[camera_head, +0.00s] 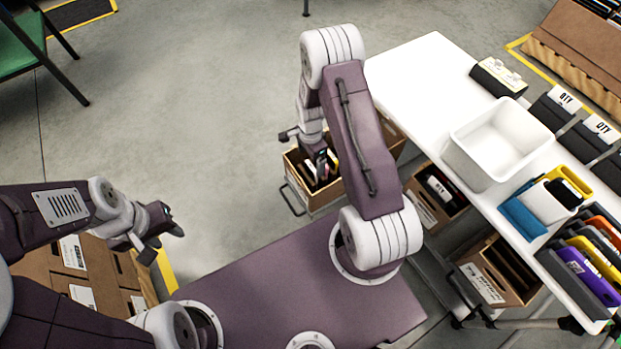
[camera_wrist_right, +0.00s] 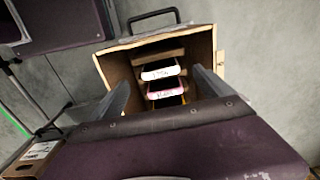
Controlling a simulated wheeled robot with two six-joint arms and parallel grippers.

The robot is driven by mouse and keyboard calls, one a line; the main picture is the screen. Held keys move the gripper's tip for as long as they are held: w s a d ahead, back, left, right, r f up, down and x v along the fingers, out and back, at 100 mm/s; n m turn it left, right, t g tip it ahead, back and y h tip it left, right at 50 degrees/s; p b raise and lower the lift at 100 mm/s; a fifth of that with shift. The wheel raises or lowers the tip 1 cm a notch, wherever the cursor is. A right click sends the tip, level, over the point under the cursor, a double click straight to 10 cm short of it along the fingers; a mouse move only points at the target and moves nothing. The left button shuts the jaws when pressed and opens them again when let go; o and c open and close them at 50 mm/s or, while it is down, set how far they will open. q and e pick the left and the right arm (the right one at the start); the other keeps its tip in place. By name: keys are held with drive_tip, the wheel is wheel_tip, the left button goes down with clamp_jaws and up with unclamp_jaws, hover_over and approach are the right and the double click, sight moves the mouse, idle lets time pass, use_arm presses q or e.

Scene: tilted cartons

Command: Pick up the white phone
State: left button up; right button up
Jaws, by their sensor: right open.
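A slim item with a white, marked end (camera_wrist_right: 160,73) stands in an open cardboard carton (camera_wrist_right: 205,45) in the right wrist view; it looks like the white phone, but mostly its end shows. A pink-edged item (camera_wrist_right: 165,94) is just below it. My right gripper (camera_head: 322,162) is open and empty over the carton, its two fingers on either side of these items in the wrist view, apart from them. In the head view the carton (camera_head: 325,197) is on the right arm's far side, partly hidden. My left gripper (camera_head: 165,238) is open and empty at the left.
A white table (camera_head: 425,70) at right carries a white bin (camera_head: 495,150) and several coloured cases. More cartons (camera_head: 440,195) sit beneath its edge. Stacked cardboard (camera_head: 75,265) lies below my left arm.

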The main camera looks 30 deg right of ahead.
sight(311, 166)
drive_tip(key=shift+f, duration=0.75)
wheel_tip(311, 166, down, 5)
drive_tip(key=shift+d+r+b, duration=0.1)
drive_tip(key=shift+d+b, duration=0.05)
drive_tip(key=shift+b, duration=0.75)
drive_tip(key=c, duration=1.3)
drive_tip(key=shift+r, duration=0.1)
drive_tip(key=shift+c, duration=0.2)
